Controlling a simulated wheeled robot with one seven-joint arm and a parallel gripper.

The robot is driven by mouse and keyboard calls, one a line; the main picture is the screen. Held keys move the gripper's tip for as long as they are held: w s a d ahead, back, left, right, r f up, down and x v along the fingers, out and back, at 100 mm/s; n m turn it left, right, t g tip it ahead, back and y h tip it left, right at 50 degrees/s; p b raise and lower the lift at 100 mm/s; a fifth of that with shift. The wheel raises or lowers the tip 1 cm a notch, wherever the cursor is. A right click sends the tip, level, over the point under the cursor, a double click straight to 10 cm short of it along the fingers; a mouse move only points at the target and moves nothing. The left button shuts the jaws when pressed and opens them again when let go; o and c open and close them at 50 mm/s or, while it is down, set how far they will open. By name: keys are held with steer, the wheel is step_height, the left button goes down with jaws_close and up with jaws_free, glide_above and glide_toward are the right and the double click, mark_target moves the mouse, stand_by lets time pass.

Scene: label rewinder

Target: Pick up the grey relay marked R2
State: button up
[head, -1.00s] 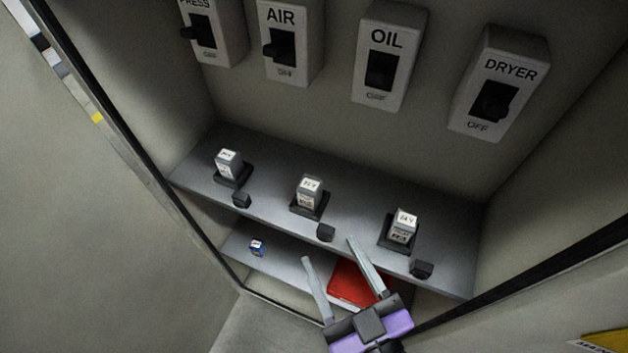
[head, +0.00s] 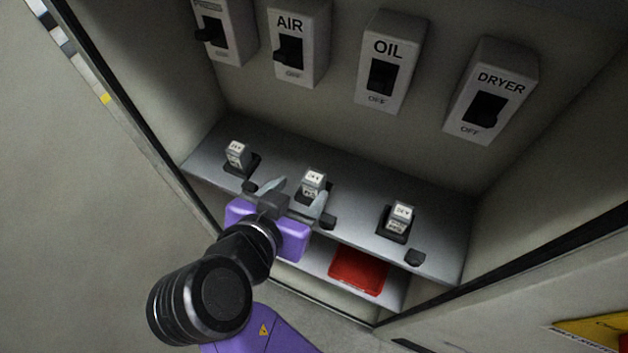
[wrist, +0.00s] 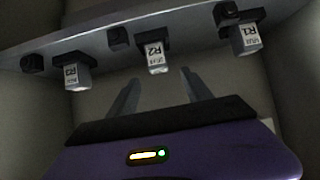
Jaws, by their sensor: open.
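The grey relay marked R2 (head: 313,182) stands upright in the middle black socket on the upper shelf. Its marking reads in the wrist view (wrist: 154,58), where the scene hangs upside down. My gripper (head: 298,196) is open and empty, just in front of R2 and a little to its left in the head view. In the wrist view the fingers (wrist: 160,82) point toward R2, one on each side of its line, with a gap left to it. The relay's lower part is partly hidden by a finger in the head view.
Relay R1 (wrist: 246,38) and relay R3 (wrist: 77,76) stand in sockets on either side. Small black blocks line the shelf's front edge, one (head: 414,258) at right. A red tray (head: 358,271) lies on the lower shelf. Several switch boxes, including OIL (head: 389,62), hang above.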

mark_target(312, 181)
steer(key=shift+d+x, duration=0.25)
steer(key=shift+x, duration=0.85)
steer(key=shift+p+x, duration=0.9)
steer(key=shift+x, duration=1.8)
steer(key=shift+f, duration=0.1)
steer(key=shift+c, duration=0.5)
jaws_close()
